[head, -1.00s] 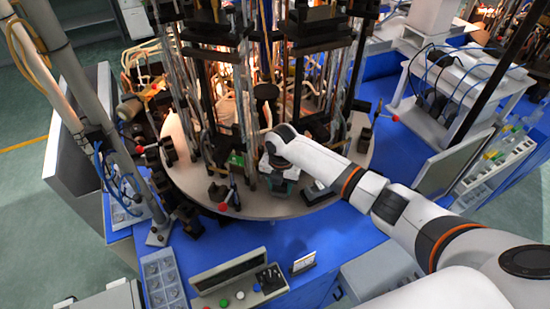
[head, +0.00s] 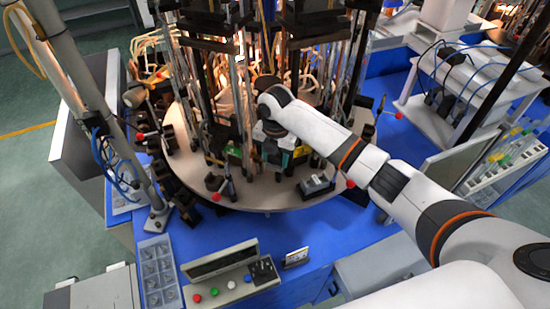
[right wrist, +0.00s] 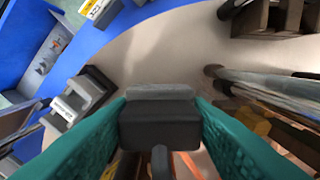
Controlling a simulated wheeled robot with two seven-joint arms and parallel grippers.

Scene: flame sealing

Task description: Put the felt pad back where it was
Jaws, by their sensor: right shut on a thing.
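My right gripper (head: 281,158) is over the front part of the round turntable (head: 262,203), partly hidden under its own wrist in the head view. In the right wrist view, the teal fingers of my right gripper (right wrist: 160,108) are shut on a dark grey block with a lighter grey top edge (right wrist: 160,119), which looks like the felt pad. The head view does not show the pad clearly. The turntable's pale surface (right wrist: 175,48) lies beyond the block; whether they touch I cannot tell. My left gripper is not in view.
A grey clamp-like fixture (right wrist: 78,97) is at the turntable's edge; the head view shows a similar one (head: 316,186) right of the gripper. Metal rods (right wrist: 265,82) and dark blocks stand close on the other side. A button console (head: 228,275) is in front.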

